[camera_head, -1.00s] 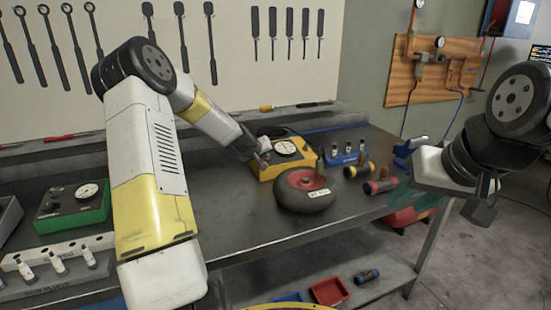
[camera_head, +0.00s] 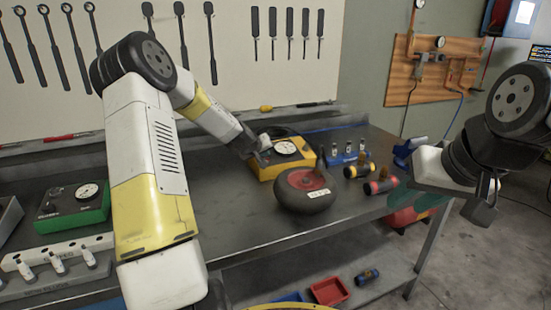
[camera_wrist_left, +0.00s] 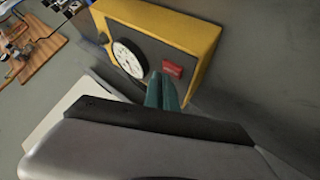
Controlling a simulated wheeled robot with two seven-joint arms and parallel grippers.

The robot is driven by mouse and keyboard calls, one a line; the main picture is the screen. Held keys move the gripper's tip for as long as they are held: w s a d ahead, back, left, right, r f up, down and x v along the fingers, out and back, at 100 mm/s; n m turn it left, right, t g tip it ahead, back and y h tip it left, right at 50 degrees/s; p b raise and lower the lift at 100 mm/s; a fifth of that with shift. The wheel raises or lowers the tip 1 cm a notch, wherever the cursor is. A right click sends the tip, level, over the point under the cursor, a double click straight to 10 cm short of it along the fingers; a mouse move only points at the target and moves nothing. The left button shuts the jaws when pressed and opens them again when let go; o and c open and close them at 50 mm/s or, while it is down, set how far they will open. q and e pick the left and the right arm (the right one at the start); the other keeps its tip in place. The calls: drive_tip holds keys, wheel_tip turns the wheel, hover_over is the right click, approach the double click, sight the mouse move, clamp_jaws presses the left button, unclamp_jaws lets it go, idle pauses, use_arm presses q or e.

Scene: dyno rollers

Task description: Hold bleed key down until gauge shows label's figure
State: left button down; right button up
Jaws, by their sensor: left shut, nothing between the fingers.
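A yellow box (camera_head: 267,171) with a dark top and a round white gauge (camera_head: 285,148) sits on the bench. In the left wrist view, the box (camera_wrist_left: 202,32) shows the gauge (camera_wrist_left: 129,58) and a small red patch (camera_wrist_left: 172,68) with pale marks too small to read. My left gripper (camera_head: 257,160) is at the box's left side. Its teal fingers (camera_wrist_left: 161,91) are together and empty, beside the red patch; contact cannot be told. The bleed key cannot be made out clearly. My right gripper (camera_head: 433,200) hangs right of the bench edge; its finger gap is unclear.
A dark tyre (camera_head: 300,203) with a red hub and white label (camera_head: 318,192) lies close in front of the box. Rollers (camera_head: 380,187) and a blue rack (camera_head: 345,158) stand to its right. A green gauge box (camera_head: 70,222) is at left. Bench front centre is clear.

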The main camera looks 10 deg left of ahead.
use_arm(q)
drive_tip(key=shift+r, duration=0.3)
drive_tip(key=shift+s+d+r, duration=0.15)
drive_tip(key=shift+s+r, duration=0.05)
drive_tip(key=shift+r, duration=0.65)
drive_tip(key=shift+s+d+r, duration=0.1)
drive_tip(key=shift+s+r, duration=0.05)
drive_tip(key=shift+r, duration=0.65)
drive_tip(key=shift+s+d+r, duration=0.15)
drive_tip(key=shift+s+r, duration=0.05)
drive_tip(key=shift+r, duration=0.65)
drive_tip(key=s+d+r+m+g, duration=0.15)
drive_tip(key=s+d+r, duration=0.3)
drive_tip(key=s, duration=0.45)
drive_tip(key=s+d+r+m+g, duration=0.1)
drive_tip(key=s+d+r+m, duration=0.25)
drive_tip(key=s+r, duration=0.45)
drive_tip(key=s+f+g, duration=0.2)
drive_tip(key=s, duration=2.3)
drive_tip(key=shift+s+f+m+h, duration=0.15)
drive_tip(key=shift+s+m+h, duration=0.25)
